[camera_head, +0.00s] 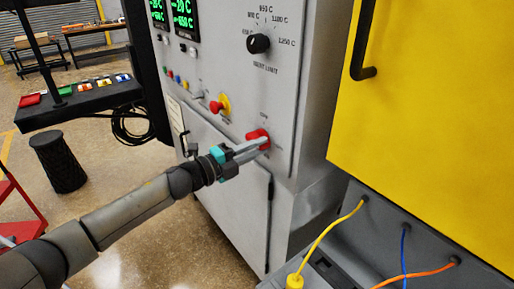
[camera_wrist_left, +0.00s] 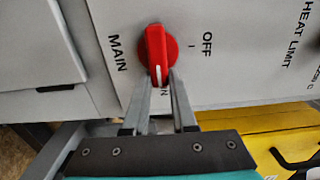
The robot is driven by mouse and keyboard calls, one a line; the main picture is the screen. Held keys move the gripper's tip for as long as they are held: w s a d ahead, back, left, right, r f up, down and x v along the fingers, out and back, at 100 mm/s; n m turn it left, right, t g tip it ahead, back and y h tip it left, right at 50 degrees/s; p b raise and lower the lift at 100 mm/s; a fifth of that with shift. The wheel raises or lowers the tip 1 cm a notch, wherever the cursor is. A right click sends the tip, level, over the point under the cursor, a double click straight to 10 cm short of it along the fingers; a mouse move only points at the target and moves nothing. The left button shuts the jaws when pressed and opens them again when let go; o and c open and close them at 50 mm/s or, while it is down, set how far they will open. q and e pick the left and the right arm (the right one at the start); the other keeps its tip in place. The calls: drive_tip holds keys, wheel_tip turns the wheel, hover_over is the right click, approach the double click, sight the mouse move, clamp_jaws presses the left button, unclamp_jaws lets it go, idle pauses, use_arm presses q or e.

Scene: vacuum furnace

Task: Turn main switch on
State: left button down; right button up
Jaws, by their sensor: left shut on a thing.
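The red main switch (camera_head: 256,134) sits low on the grey cabinet's front panel. My left gripper (camera_head: 264,146) reaches it from the left, and its fingertips are at the knob. In the left wrist view the red knob (camera_wrist_left: 156,45) has its raised handle between the fingertips of my left gripper (camera_wrist_left: 160,78), which is shut on it. The white mark on the handle points down in that picture, toward a label ending in N that the fingers partly cover. "MAIN" is printed to the left and "OFF" to the right. My right gripper is in neither view.
A red knob on a yellow plate (camera_head: 222,104) and the heat limit dial (camera_head: 258,43) are on the same panel. A yellow door (camera_head: 430,100) with a black handle stands at the right, above several coloured cables. A black bin (camera_head: 60,162) stands on open floor at the left.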

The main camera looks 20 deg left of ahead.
use_arm(q)
drive_tip(key=c, duration=0.7)
unclamp_jaws()
drive_tip(key=shift+a, duration=0.1)
drive_tip(key=shift+b+v, duration=0.75)
drive_tip(key=shift+v, duration=6.85)
drive_tip(key=shift+f, duration=0.15)
